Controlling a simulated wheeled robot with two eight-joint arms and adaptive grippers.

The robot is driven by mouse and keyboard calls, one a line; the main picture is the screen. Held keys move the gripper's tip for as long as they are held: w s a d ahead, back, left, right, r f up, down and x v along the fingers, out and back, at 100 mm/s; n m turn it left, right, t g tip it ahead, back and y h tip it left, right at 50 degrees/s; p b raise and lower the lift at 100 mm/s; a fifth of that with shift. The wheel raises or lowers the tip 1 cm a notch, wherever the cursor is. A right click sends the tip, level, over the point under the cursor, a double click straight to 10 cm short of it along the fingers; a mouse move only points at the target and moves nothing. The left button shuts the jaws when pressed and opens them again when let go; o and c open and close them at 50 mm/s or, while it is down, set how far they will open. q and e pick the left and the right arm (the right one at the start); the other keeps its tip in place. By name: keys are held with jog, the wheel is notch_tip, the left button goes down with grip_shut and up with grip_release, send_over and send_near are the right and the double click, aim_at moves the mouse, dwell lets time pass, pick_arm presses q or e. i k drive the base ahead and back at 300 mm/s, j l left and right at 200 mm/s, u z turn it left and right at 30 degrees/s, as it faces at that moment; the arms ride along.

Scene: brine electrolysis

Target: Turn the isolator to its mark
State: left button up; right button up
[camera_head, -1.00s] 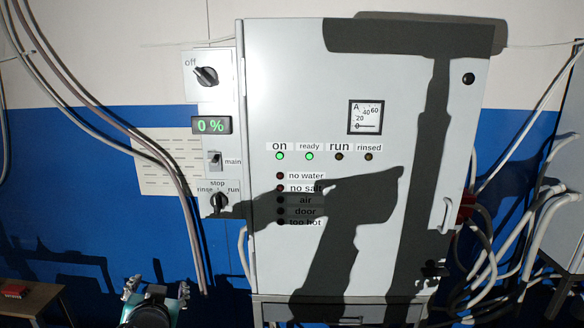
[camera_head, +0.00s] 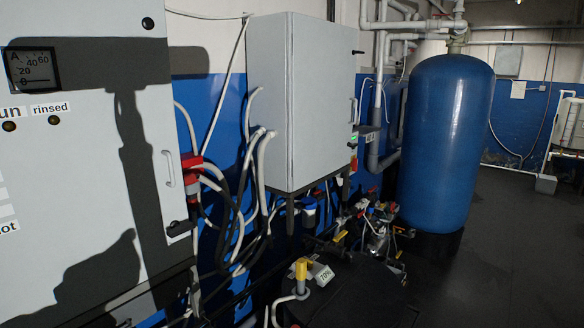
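A red fitting (camera_head: 191,166) sits on the right side of the near grey cabinet (camera_head: 100,205), with white and dark cables by it. I cannot tell whether this is the isolator, and no turning mark is readable on it. A small black handle (camera_head: 358,52) sticks out from the side of the farther grey cabinet (camera_head: 290,100); its role is also unclear. Neither of my grippers is in view. A dark shadow falls across the near cabinet's door.
A large blue tank (camera_head: 445,140) stands right of the farther cabinet. A dark round lid with a yellow-topped fitting (camera_head: 301,270) and a 70% tag (camera_head: 322,274) is at the lower middle. Valves and hoses crowd behind it. Dark floor (camera_head: 510,215) at the right looks clear.

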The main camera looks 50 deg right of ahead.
aim_at(354, 163)
jog(key=z, duration=2.2)
jog(key=i+l+z, duration=0.25)
jog(key=l, duration=0.2)
jog(key=i+l+z, duration=0.25)
jog(key=l, duration=0.15)
jog(key=i+l+z, duration=0.25)
jog(key=l, duration=0.15)
jog(key=i+l+z, duration=0.2)
jog(key=i, duration=0.25)
jog(key=i+l+z, duration=0.2)
jog(key=i+l, duration=0.15)
jog(key=i+l+z, duration=0.2)
jog(key=i, duration=0.35)
jog(key=i+j+u, duration=0.15)
jog(key=i+u, duration=0.3)
jog(key=i+l+u, duration=0.1)
jog(key=i+u, duration=0.35)
jog(key=i, duration=0.25)
jog(key=i+l+u, duration=0.25)
jog(key=i+u, duration=0.2)
jog(key=i+j+u, duration=0.15)
jog(key=i, duration=0.3)
jog(key=i+j+u, duration=0.2)
jog(key=i+j, duration=0.15)
jog(key=i, duration=0.15)
jog(key=i+j+u, duration=0.15)
jog(key=i, duration=0.35)
